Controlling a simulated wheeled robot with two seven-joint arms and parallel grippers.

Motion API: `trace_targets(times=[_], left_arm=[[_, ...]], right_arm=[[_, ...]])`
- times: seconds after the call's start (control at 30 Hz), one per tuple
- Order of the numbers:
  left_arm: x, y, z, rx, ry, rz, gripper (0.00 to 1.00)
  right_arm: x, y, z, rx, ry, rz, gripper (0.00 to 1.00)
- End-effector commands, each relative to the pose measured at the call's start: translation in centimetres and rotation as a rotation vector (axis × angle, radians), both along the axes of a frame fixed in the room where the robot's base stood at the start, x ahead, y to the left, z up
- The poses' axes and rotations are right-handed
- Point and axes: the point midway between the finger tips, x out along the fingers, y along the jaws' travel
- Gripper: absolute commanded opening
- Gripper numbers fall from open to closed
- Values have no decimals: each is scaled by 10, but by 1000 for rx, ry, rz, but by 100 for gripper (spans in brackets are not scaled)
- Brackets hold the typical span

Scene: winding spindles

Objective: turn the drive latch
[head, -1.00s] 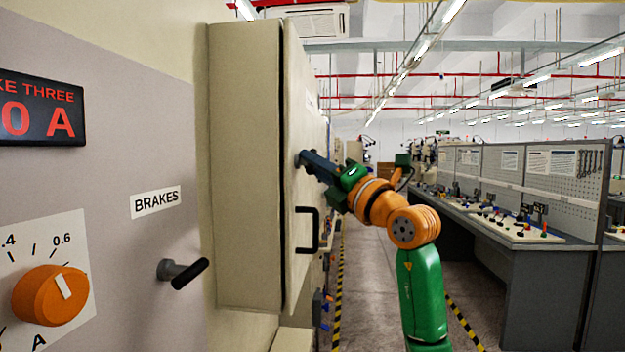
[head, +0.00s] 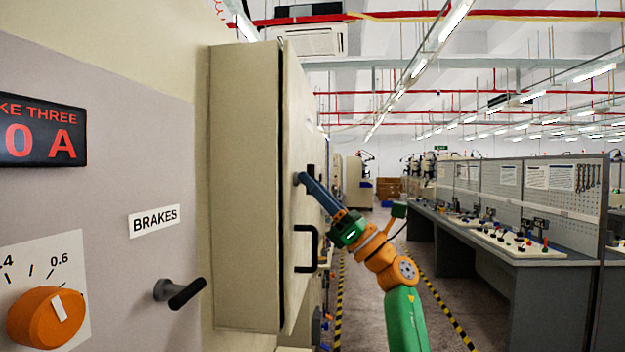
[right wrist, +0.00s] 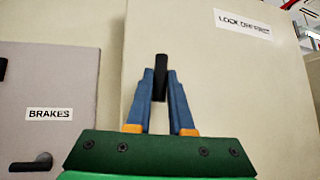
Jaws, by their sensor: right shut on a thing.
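The drive latch (right wrist: 161,78) is a small black bar on the beige cabinet door. It stands nearly upright in the right wrist view, between the blue fingers of my right gripper (right wrist: 161,92). The gripper is shut on it, and its upper end sticks out past the fingertips. In the head view my right gripper (head: 303,182) reaches the door face from the right, above the black door handle (head: 307,250). The fingers mostly hide the latch there. A white label (right wrist: 243,24) sits up and right of the latch, its text blurred. My left gripper is not in view.
The grey panel at left carries a BRAKES label (head: 154,221), a black lever (head: 180,292) and an orange knob (head: 45,318). Workbenches (head: 525,245) line the right. The aisle floor (head: 385,250) between is open.

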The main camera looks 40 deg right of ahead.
Motion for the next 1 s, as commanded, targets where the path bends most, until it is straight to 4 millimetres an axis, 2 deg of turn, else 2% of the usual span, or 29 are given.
trace_targets(times=[0.2,0.77,0.8,0.9,1.0], left_arm=[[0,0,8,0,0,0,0],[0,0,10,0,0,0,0],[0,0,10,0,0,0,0],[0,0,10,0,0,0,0],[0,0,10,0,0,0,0]], right_arm=[[1,0,0,-57,-40,1,0],[1,0,-1,-81,-58,-2,0],[1,0,-1,-81,-58,-2,25],[1,0,-1,-80,-58,-3,50],[1,0,-1,-80,-58,-3,50]])
